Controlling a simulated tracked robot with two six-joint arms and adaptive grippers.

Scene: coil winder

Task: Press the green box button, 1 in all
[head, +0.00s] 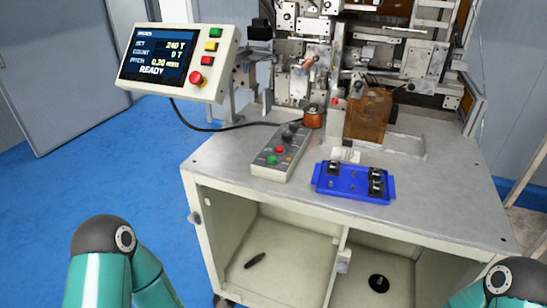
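A grey control box (267,169) lies on the table top, left of the blue tray. Its green button (272,160) is near the front end. Dark knobs (288,134) are at the far end of the box. Nothing covers the green button. Only teal and black links of my two arms show, at the bottom left and bottom right corners. Neither gripper is in view.
A tilted display panel (217,61) reading READY, with its own green button (215,33) and red stop knob (196,77), stands left. A blue tray (325,190) holding black parts is right of the box. The winder machine (300,51) fills the back. A cable runs to the box.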

